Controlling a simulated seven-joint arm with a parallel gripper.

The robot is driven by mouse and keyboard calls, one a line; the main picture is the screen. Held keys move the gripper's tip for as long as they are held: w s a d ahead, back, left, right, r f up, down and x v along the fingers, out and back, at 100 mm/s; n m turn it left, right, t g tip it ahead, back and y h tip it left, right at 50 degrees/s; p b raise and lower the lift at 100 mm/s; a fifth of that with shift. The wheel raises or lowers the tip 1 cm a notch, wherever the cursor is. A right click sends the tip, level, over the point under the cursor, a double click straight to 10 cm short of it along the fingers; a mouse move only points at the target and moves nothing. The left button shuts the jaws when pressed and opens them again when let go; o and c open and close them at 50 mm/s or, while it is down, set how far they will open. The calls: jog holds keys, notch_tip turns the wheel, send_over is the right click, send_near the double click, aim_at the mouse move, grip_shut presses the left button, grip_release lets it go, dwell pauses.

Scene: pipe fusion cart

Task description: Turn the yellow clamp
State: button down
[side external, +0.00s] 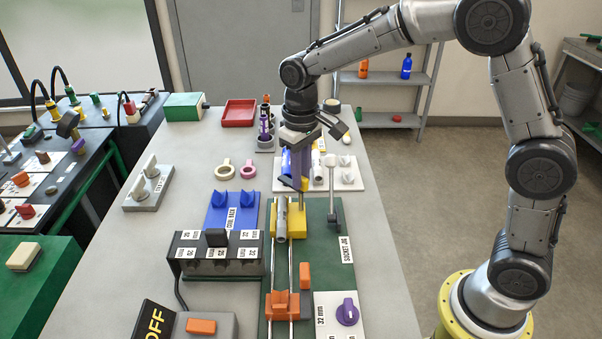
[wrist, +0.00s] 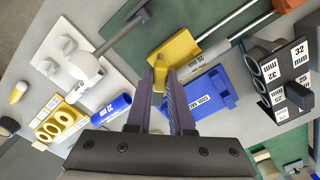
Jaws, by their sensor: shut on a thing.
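The yellow clamp (side external: 273,228) stands at the far end of the green socket jig (side external: 325,262), with a grey pipe (side external: 281,222) along it. In the wrist view, the clamp's yellow body (wrist: 178,50) is just beyond my fingertips. My gripper (side external: 304,180) points down above the clamp's right side. In the wrist view, my gripper (wrist: 165,72) has its purple fingers close together, shut on a small yellow part of the clamp (wrist: 159,66). The fingers hide most of that part, so its exact turn angle cannot be told.
A blue rack (side external: 228,218) with blue pieces and a black numbered block (side external: 215,255) lie left of the jig. A grey post (side external: 333,205) stands close on the right. A white board (side external: 345,178) with fittings lies behind. Orange blocks (side external: 283,303) are at the jig's near end.

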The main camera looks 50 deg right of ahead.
jog(key=m, duration=0.4)
jog(key=shift+m, duration=0.3)
jog(key=m, duration=0.4)
jog(key=shift+r+m, duration=0.1)
jog(key=shift+m, duration=0.2)
jog(key=c, duration=0.8)
grip_release()
notch_tip(320, 180, up, 14)
